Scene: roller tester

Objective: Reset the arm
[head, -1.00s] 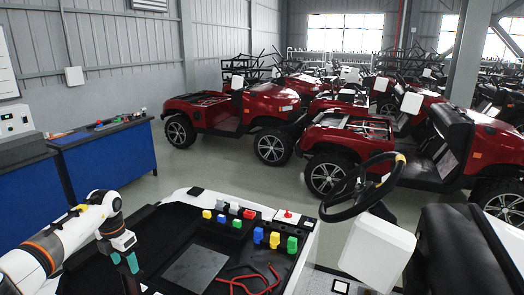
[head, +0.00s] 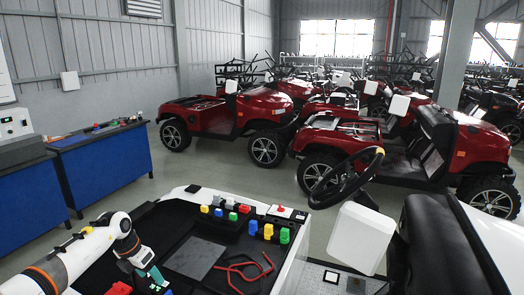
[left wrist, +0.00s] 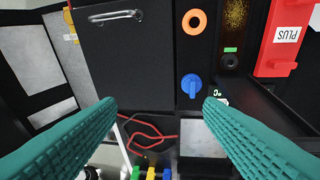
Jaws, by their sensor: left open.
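My left arm comes in from the left in the head view, and its teal-fingered gripper (head: 156,279) is low over the black tester tray (head: 150,233). In the left wrist view the two teal fingers (left wrist: 160,106) are wide apart with nothing between them. The fingers appear apart from these. My right gripper is not in view.
Red cables (head: 245,270) lie in the tray. Yellow, blue, green and red blocks (head: 268,231) line its back. A steering wheel (head: 345,178) and black seat (head: 430,235) are at right. Blue benches (head: 105,160) stand left; red carts (head: 225,115) stand behind, across open floor.

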